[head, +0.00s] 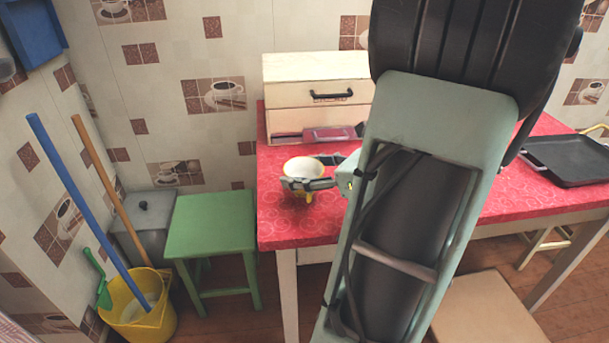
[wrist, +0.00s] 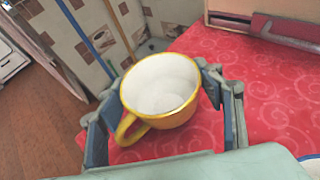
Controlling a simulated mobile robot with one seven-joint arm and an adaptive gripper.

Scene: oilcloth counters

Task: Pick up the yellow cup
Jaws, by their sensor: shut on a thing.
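The yellow cup (wrist: 163,121) has a white inside and a handle that points toward the lower left in the wrist view. In the head view the cup (head: 304,167) shows at the left end of the red-covered table (head: 284,222), partly hidden by my gripper (head: 312,184). In the wrist view my gripper (wrist: 165,112) has one finger on each side of the cup and is shut on it. The cup is roughly upright. I cannot tell whether its base touches the table.
A wooden bread box (head: 318,85) stands behind the cup, with a dark red item (head: 328,134) at its front. A black pan (head: 570,160) lies at the table's right. A green stool (head: 211,225) and a yellow bucket (head: 140,318) stand on the floor at left.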

